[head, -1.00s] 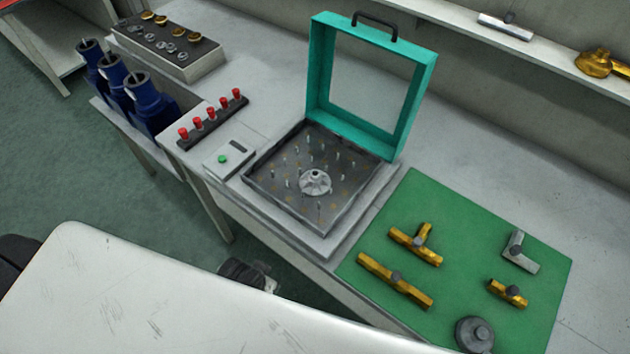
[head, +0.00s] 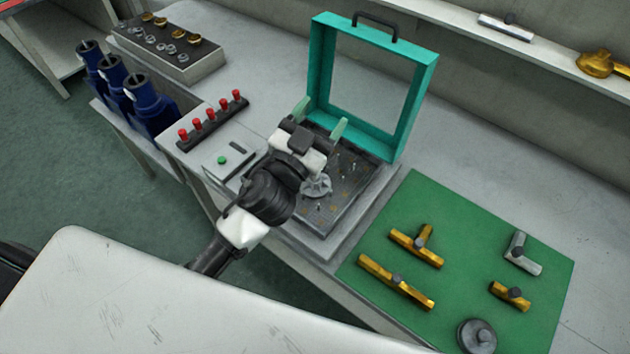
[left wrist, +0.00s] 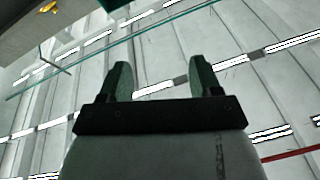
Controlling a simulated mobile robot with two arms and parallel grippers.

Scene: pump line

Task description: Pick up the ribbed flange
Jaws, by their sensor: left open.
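The ribbed flange (head: 316,186) is a grey metal piece with a central hub, standing among the pins of the dark test bed (head: 335,215) in the head view. The teal lid frame (head: 425,95) of the bed stands open behind it. My left gripper (head: 321,117) is above the left part of the bed, to the upper left of the flange, and its arm partly covers the bed. Its two green fingers are apart with nothing between them. In the left wrist view the fingers (left wrist: 158,82) also show open, and the flange is not seen there. My right gripper is not in view.
A green mat (head: 450,220) to the right holds brass and grey fittings and a dark round piece (head: 477,336). A button box (head: 228,160) and a red-knobbed strip (head: 212,122) are left of the bed. Blue pumps (head: 150,105) stand further left.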

